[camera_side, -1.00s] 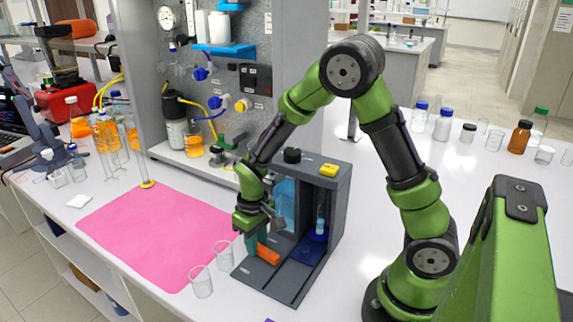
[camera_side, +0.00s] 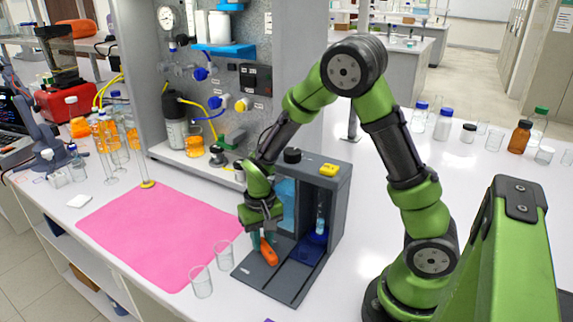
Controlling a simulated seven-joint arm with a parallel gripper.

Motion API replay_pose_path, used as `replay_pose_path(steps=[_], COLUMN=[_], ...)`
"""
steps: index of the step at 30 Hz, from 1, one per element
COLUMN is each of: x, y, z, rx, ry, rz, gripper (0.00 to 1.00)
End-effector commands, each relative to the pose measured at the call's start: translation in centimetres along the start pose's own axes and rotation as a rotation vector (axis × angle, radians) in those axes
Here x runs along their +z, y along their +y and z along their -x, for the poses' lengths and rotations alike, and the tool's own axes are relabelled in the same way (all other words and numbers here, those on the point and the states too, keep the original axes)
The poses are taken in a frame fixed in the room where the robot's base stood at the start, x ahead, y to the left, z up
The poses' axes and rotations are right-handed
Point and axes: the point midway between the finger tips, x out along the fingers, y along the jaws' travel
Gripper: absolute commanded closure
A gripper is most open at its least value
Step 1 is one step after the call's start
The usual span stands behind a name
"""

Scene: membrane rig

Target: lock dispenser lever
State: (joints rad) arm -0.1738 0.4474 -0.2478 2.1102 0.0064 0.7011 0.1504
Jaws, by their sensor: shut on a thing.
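The dispenser (camera_side: 337,208) is a dark grey box-like stand with a black knob and a yellow button on top. Its orange lever (camera_side: 268,252) sits at the front left, above the grey base, and now stands tilted steeply. My gripper (camera_side: 263,238) is at the lever's upper end, its fingers closed on it. The fingers partly hide the lever and the bay behind it. A blue holder with a clear vial (camera_side: 320,224) stands in the right bay of the dispenser.
Two clear glass beakers (camera_side: 201,282) stand just left of the dispenser base. A pink mat (camera_side: 150,235) lies further left, mostly bare. The panel with gauge, valves and tubing (camera_side: 225,100) rises behind. Several bottles (camera_side: 443,124) stand at the back right.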

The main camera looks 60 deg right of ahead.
Motion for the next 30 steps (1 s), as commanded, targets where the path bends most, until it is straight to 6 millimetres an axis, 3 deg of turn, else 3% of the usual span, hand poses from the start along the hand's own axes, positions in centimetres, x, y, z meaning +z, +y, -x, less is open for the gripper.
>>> replay_pose_path(steps=[6, 7, 11, 23, 30], x=[-0.1, -0.1, 0.0, -0.1, -0.1], y=[0.0, 0.0, 0.0, 0.0, -0.1], z=[0.1, 0.1, 0.1, 0.8, 5.5], rx=[-0.002, -0.002, -0.001, -0.002, -0.006], ry=[0.000, 0.000, 0.000, 0.003, 0.007], rz=[-0.007, -0.008, -0.006, -0.002, -0.002], gripper=[1.00, 0.72, 0.52, 0.51, 0.51])
